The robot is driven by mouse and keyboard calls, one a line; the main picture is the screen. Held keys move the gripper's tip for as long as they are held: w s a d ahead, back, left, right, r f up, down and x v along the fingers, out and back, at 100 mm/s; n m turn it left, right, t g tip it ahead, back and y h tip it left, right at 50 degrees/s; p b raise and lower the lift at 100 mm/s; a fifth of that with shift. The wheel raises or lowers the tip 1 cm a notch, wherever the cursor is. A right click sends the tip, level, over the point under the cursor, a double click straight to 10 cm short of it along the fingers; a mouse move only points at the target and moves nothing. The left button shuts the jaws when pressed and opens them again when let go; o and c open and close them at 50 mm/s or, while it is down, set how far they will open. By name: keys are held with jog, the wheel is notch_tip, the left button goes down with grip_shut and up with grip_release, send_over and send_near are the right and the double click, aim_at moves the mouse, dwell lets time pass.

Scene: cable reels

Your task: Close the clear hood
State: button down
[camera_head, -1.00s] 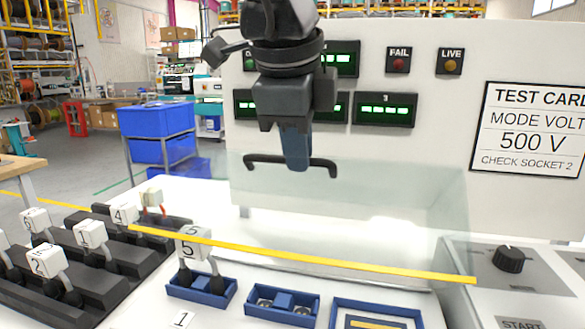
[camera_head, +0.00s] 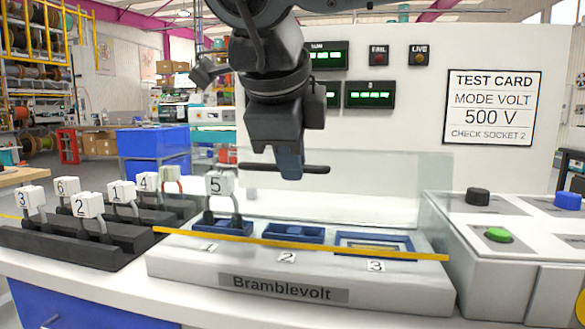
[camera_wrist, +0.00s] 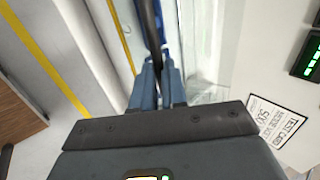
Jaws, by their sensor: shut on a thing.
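The clear hood (camera_head: 390,185) is a see-through panel over the white test fixture (camera_head: 220,268), with a yellow strip (camera_head: 340,250) running across in front of the sockets. Its dark bar handle (camera_head: 315,169) stands above the sockets in the head view. My gripper (camera_head: 290,172) points down and is shut on this handle. In the wrist view, my fingers (camera_wrist: 157,88) close around the dark bar (camera_wrist: 150,30). I cannot tell the hood's exact angle through the clear panel.
A plug marked 5 (camera_head: 219,186) stands in socket 1. Several numbered plugs (camera_head: 90,206) sit in black holders at left. A control box with a green button (camera_head: 498,234) stands at right. A panel with a test card (camera_head: 491,107) rises behind.

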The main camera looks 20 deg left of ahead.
jog(key=shift+s+f+b, duration=0.25)
jog(key=shift+f+b, duration=0.3)
jog(key=shift+f, duration=0.05)
jog(key=shift+s+d+t, duration=0.1)
jog(key=shift+t, duration=0.2)
jog(key=c, duration=1.2)
grip_release()
jog(key=shift+o, duration=0.2)
jog(key=shift+r, duration=0.15)
